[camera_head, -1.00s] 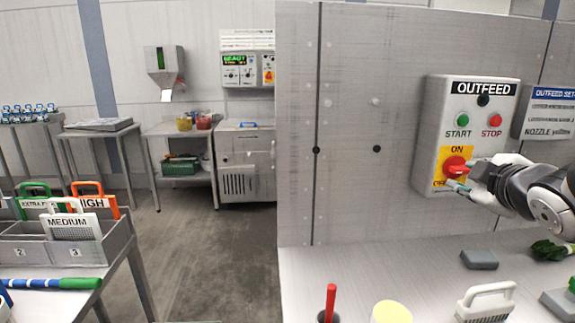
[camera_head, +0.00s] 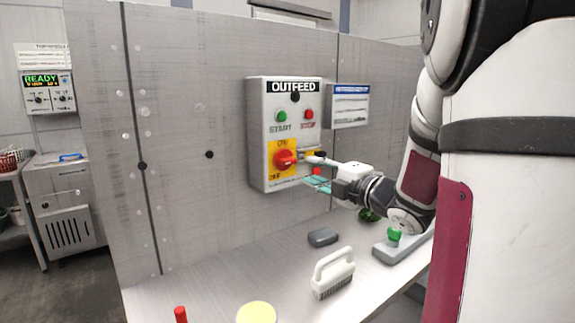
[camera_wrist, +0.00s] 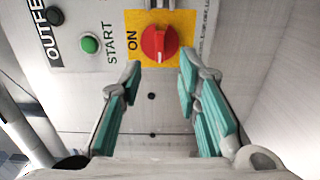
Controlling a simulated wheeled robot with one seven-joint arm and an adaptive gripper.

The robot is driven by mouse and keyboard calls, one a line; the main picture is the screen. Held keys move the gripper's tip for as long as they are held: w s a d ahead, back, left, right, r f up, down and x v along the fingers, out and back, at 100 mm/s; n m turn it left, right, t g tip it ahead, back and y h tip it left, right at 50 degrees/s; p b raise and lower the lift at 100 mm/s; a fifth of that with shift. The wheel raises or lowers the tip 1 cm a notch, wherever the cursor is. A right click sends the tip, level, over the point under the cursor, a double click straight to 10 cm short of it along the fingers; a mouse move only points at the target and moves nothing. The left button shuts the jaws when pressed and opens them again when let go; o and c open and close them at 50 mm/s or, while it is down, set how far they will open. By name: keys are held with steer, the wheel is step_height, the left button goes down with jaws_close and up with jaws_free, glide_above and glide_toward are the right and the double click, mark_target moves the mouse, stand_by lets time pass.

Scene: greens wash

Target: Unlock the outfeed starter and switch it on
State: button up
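The outfeed starter (camera_head: 260,125) is a grey box on the upright steel panel, with a green START button (camera_head: 282,116) and a red STOP button (camera_head: 308,115). Below them a red rotary knob (camera_head: 285,160) sits on a yellow ON/OFF plate (camera_head: 284,145). In the wrist view the knob (camera_wrist: 158,43) lies ahead, between and beyond the fingertips. My gripper (camera_wrist: 162,75) is open and empty, its teal fingers spread. In the head view my gripper (camera_head: 318,172) is just right of the knob. A small red and yellow patch shows by the fingers; I cannot tell what it is.
A steel bench (camera_head: 230,275) below holds a white-handled brush (camera_head: 333,273), a dark grey block (camera_head: 323,237) and a green-knobbed item (camera_head: 394,237). A blue-topped sign (camera_head: 350,105) is right of the starter. My arm fills the right side.

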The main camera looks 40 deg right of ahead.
mark_target(291, 163)
steer(key=w, duration=0.8)
steer(key=shift+w+a, duration=0.25)
steer(key=shift+w, duration=0.1)
steer(key=shift+c, duration=0.6)
jaws_close()
